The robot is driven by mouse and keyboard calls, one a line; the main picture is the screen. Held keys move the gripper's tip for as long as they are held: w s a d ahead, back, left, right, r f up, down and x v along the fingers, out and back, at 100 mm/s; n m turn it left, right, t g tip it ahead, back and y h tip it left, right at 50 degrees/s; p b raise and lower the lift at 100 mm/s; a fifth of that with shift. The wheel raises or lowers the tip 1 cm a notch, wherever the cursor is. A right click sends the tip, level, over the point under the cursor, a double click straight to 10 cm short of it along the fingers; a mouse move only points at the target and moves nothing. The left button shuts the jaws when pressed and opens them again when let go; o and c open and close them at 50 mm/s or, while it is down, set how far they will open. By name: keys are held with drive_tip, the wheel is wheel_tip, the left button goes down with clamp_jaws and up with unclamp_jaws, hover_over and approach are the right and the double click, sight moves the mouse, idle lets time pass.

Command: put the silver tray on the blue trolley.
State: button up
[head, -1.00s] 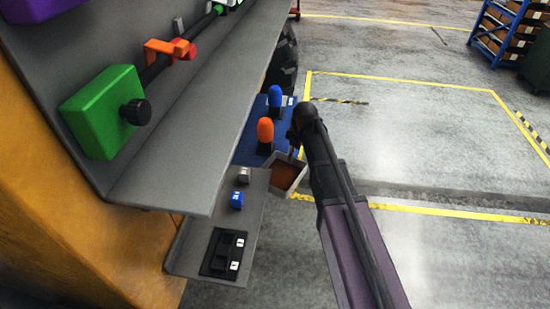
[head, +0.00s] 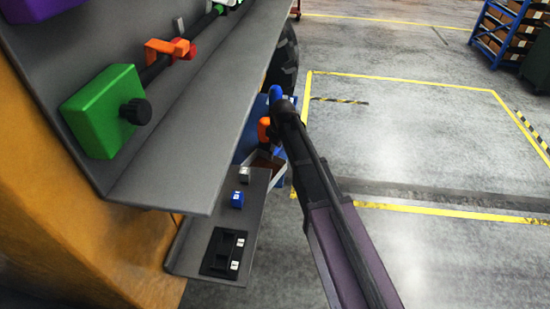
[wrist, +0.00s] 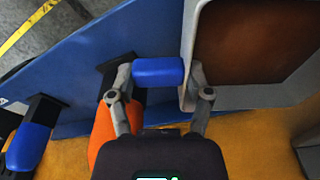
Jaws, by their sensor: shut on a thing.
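The silver tray (wrist: 245,97), with a brown inside, is at the right of the wrist view. A blue bar (wrist: 157,72), apparently its handle, lies between the fingers of my gripper (wrist: 160,88), which is shut on it. In the head view the tray (head: 279,158) is partly hidden behind my arm and the grey shelf. A flat blue surface (wrist: 80,60), perhaps the blue trolley's top, lies beneath; I cannot tell whether the tray touches it.
An orange lever (wrist: 105,130) is close beside my gripper, with a blue lever (wrist: 28,145) farther left. A grey shelf (head: 190,150) carries a green block (head: 100,110). A lower ledge (head: 190,260) holds small switches. The floor at right is clear; a blue rack (head: 490,40) stands far off.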

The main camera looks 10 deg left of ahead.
drive_tip(key=shift+a+f+b, duration=0.1)
drive_tip(key=shift+f+b, duration=1.7)
drive_tip(key=o, duration=1.3)
drive_tip(key=shift+r, duration=0.1)
drive_tip(key=r+p, duration=0.4)
drive_tip(key=d+r+p, duration=0.1)
drive_tip(key=r+p, duration=0.6)
drive_tip(key=p, duration=0.1)
drive_tip(key=shift+s+d+r, duration=0.3)
drive_tip(key=shift+s+r, duration=0.1)
